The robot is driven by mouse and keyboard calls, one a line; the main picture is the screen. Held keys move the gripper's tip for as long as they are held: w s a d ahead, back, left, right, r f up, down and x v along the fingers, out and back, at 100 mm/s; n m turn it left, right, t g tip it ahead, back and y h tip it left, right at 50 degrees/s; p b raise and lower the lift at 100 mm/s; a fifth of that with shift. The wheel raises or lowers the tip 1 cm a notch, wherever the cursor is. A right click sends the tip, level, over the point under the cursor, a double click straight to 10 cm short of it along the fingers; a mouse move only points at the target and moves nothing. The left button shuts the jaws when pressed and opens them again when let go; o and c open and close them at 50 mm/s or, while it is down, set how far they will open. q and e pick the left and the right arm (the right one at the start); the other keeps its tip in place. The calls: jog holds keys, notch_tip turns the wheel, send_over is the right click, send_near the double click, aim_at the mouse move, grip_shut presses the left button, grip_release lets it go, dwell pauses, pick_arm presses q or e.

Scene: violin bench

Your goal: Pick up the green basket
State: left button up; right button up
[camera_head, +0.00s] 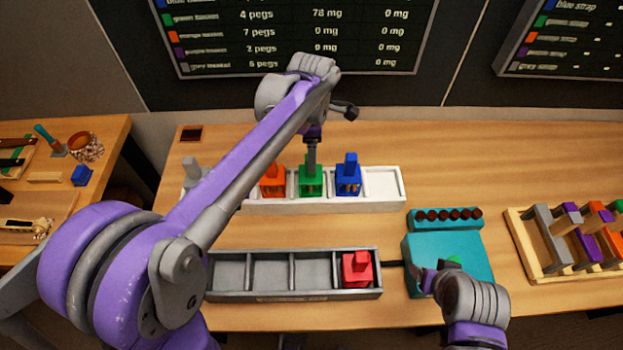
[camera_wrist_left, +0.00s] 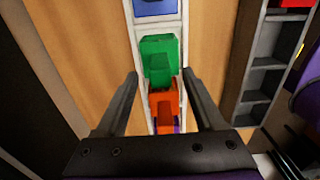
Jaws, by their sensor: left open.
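The green basket (camera_head: 311,184) stands in a slot of the long white rack (camera_head: 385,204), between an orange basket (camera_head: 272,182) and a blue basket (camera_head: 348,182). My left gripper (camera_head: 312,160) points down right above the green basket. In the left wrist view its jaws (camera_wrist_left: 161,76) are open, one on each side of the rack's line, with the green basket (camera_wrist_left: 159,58) showing between and just beyond the tips. I see no clear contact. My right gripper (camera_head: 424,279) is over the teal box at the lower right; its jaw state is unclear.
A grey tray (camera_head: 290,295) with a red basket (camera_head: 357,270) in its right slot lies in front. The rack's rightmost slot is empty. A teal box (camera_head: 470,252) with a green button and a wooden rack (camera_head: 530,262) stand on the right. Bare bench lies between rack and tray.

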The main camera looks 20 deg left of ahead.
aim_at(310, 185)
pick_arm(q)
notch_tip(310, 185, down, 6)
jog(key=shift+a+r, duration=0.1)
jog(key=shift+r, duration=0.05)
jog(key=shift+c, duration=0.3)
grip_shut()
dwell(1.3)
